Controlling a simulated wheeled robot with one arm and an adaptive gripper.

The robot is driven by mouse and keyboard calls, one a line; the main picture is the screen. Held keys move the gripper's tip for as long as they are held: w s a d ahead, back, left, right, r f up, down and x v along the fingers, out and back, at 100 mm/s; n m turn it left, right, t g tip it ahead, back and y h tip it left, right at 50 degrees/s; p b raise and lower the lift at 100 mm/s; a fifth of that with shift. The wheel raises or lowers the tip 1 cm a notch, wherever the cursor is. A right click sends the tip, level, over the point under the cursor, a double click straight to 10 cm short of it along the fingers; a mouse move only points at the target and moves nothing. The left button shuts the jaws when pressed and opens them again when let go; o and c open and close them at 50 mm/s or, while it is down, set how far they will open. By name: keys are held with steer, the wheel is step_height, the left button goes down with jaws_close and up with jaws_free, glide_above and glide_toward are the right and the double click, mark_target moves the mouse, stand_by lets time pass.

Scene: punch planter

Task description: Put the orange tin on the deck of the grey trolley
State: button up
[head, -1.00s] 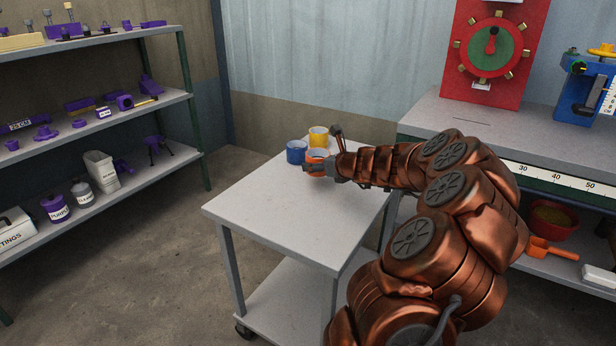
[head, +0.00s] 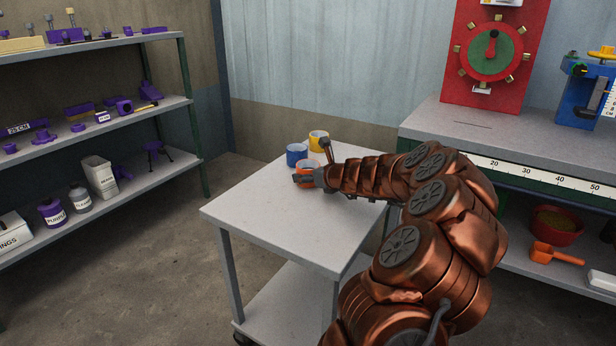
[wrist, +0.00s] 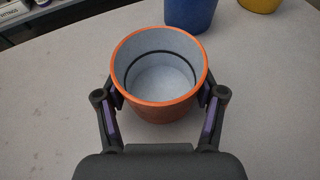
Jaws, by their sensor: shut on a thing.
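The orange tin (head: 304,170) is upright over the grey trolley's deck (head: 270,212), near its back. My gripper (head: 308,178) is shut on it, with one finger on each side. In the wrist view the open, empty orange tin (wrist: 160,112) sits between the fingertips (wrist: 161,96), with its grey inside and a dark ring showing. Its base is hidden, so I cannot tell whether it touches the deck.
A blue tin (head: 297,154) and a yellow tin (head: 319,141) stand on the deck just behind. The deck's front and left are clear. A workbench (head: 500,134) is at right, purple-stocked shelves (head: 90,115) at left.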

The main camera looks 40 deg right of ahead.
steer(key=o, duration=1.2)
steer(key=shift+o, duration=0.2)
steer(key=shift+s+r, duration=0.1)
steer(key=shift+r, duration=0.05)
steer(key=p+v, duration=0.3)
steer(key=v, duration=0.8)
steer(key=shift+s+r, duration=0.1)
steer(key=shift+s, duration=0.25)
steer(key=shift+a, duration=0.15)
